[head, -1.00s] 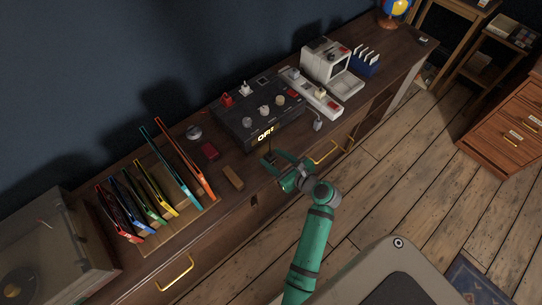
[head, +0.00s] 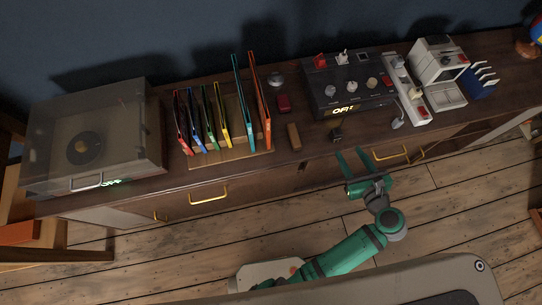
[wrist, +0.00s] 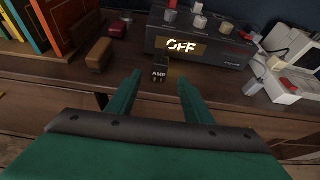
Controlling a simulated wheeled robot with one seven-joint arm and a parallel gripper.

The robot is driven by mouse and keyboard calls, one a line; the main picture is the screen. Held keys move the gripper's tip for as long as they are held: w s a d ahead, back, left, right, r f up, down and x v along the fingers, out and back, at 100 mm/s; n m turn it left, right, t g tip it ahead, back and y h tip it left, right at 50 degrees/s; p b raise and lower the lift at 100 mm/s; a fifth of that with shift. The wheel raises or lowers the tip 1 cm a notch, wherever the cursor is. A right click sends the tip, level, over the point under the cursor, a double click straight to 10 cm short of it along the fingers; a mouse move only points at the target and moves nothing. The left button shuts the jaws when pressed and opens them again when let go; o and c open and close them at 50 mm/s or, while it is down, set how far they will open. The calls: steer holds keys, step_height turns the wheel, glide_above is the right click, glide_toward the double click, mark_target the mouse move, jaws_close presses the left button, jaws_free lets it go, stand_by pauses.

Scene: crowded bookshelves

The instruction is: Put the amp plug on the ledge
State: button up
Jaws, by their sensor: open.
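The amp plug (wrist: 160,72) is a small black block marked AMP, with dark prongs, on the wooden cabinet top near its front edge. It also shows in the head view (head: 336,135), just in front of the black amp (head: 345,85), whose display reads OFF. My gripper (wrist: 159,82) is open and empty, its green fingers pointing at the plug with one to each side in the picture. In the head view my gripper (head: 352,154) is at the cabinet's front edge, apart from the plug. I cannot tell which surface is the ledge.
A white power strip (head: 406,92) stands right of the amp, with a grey plug (head: 398,122) beside it. A brown block (head: 294,136) and red box (head: 284,103) lie left. Records in a wooden rack (head: 230,160) and a covered turntable (head: 95,135) stand further left.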

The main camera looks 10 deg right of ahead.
steer(key=s+a+f+n+g+h, duration=0.1)
steer(key=s+a+f+n+h, duration=0.2)
steer(key=a+n, duration=0.4)
steer(key=s+a+f+n+g, duration=0.1)
steer(key=s+a+f+n, duration=0.2)
steer(key=a+f+n, duration=0.45)
steer(key=s+a+r+n+t+y, duration=0.1)
steer(key=s+a+r+n+t, duration=0.1)
steer(key=s+a+r+n, duration=0.4)
steer(key=s+a+r+n+t+y, duration=0.1)
steer(key=s+a+r+n, duration=0.4)
steer(key=a+r+n, duration=0.5)
step_height(320, 180, up, 2)
steer(key=n+t, duration=0.1)
steer(key=n, duration=0.3)
steer(key=shift+s+a+r, duration=0.15)
steer(key=shift+s+a, duration=0.1)
steer(key=shift+s, duration=0.15)
steer(key=shift+w+d, duration=0.1)
steer(key=shift+d, duration=0.05)
